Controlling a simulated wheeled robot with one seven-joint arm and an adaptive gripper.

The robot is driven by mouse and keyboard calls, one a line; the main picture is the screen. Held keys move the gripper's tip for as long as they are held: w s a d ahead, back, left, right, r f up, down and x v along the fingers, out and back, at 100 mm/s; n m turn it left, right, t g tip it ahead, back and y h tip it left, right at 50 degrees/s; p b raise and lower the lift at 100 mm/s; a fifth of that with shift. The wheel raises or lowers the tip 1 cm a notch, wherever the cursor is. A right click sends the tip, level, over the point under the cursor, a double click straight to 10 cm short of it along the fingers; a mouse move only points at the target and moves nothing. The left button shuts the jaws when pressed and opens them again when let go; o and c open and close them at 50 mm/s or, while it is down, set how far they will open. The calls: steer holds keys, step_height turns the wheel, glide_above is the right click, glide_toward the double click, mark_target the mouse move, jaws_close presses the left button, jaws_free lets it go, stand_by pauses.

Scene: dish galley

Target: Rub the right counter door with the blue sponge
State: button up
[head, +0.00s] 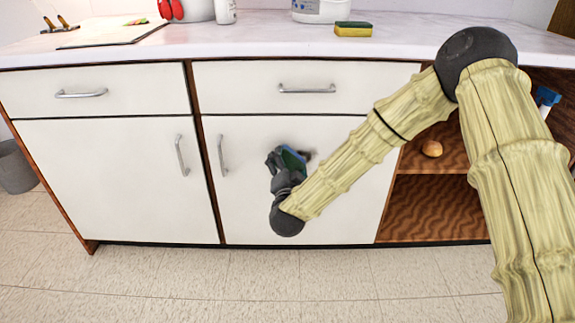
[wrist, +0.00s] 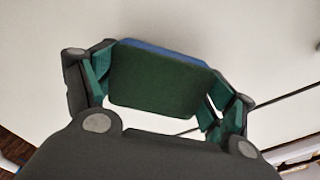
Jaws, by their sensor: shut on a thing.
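The right counter door (head: 335,222) is white and closed, with a vertical metal handle at its left edge. My gripper (head: 284,162) is in front of its upper middle, shut on the blue sponge (head: 293,160). In the wrist view the sponge (wrist: 158,78) sits between the two fingers, its dark green face toward the camera and a blue strip along its far edge. The sponge is at or very close to the door; contact is hidden. A dark grey patch (head: 310,155) shows on the door just right of the sponge; I cannot tell whether it is a mark or shadow.
The left door (head: 100,180) and two drawers (head: 300,88) are closed. A yellow-green sponge (head: 353,30) lies on the countertop (head: 260,45). Open shelves on the right hold an onion-like item (head: 432,149). A grey bin (head: 14,168) stands at left. The floor in front is clear.

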mark_target(321, 156)
steer(key=shift+w, duration=0.9)
stand_by(0.3)
steer(key=shift+d+p, duration=0.65)
steer(key=shift+d, duration=1.05)
steer(key=shift+w+d+r+p, duration=0.1)
steer(key=shift+d+p, duration=0.2)
steer(key=shift+d, duration=0.75)
steer(key=shift+w+d+r+p, duration=0.1)
steer(key=shift+d+p, duration=0.15)
steer(key=shift+d, duration=0.8)
steer(key=shift+s+d+f+p, duration=0.1)
steer(key=shift+d+p, duration=0.35)
steer(key=shift+d, duration=0.95)
steer(key=shift+s, duration=0.1)
steer(key=shift+s+a+f+p, duration=0.15)
steer(key=shift+a+p, duration=0.2)
steer(key=shift+a, duration=1.6)
steer(key=shift+w+a+r+p, duration=0.15)
steer(key=shift+a+p, duration=0.1)
steer(key=shift+a, duration=1.45)
steer(key=shift+w+a+r+p, duration=0.1)
steer(key=shift+w+a+p, duration=0.1)
steer(key=shift+a, duration=1.45)
